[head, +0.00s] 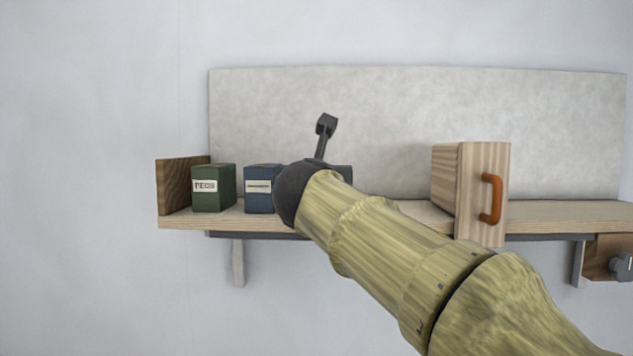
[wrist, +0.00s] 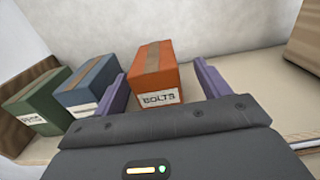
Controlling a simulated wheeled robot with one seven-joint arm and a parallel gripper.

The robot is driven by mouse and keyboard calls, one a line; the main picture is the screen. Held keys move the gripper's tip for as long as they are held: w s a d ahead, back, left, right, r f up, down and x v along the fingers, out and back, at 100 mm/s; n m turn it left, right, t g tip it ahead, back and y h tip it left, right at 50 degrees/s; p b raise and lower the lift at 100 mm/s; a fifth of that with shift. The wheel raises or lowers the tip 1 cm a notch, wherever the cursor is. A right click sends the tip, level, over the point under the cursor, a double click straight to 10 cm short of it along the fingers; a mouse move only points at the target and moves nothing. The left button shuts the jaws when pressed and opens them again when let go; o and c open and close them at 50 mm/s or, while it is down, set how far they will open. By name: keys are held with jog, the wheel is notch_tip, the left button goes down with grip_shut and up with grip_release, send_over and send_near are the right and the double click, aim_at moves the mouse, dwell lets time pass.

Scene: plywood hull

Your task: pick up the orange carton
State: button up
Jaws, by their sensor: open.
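The orange carton (wrist: 166,78) stands on the shelf in the wrist view, with a brown tape strip on top and a label reading BOLTS. My gripper (wrist: 159,70) is open, with one purple finger on each side of the carton in this view. I cannot tell whether either finger touches it or how deep they reach. In the head view the carton is hidden behind my arm and dark wrist.
On the shelf (head: 400,210), a blue carton (head: 260,190) and a green carton (head: 213,190) stand to the left, near a brown end board (head: 180,186). A wooden box with an orange handle (head: 482,195) stands to the right. A grey panel (head: 390,110) rises behind.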

jog(key=shift+s+a, duration=0.15)
jog(key=shift+a, duration=0.05)
jog(key=w+p, duration=0.1)
jog(key=w, duration=0.1)
jog(key=w+p, duration=0.1)
jog(key=w, duration=0.1)
jog(key=shift+w+d+f, duration=0.1)
jog(key=shift+w+d, duration=0.1)
jog(key=shift+w+a+f, duration=0.1)
jog(key=shift+w, duration=0.25)
jog(key=shift+a, duration=0.15)
jog(key=shift+c, duration=0.3)
jog(key=shift+w, duration=0.15)
jog(key=c, duration=1.1)
jog(key=shift+c, duration=0.2)
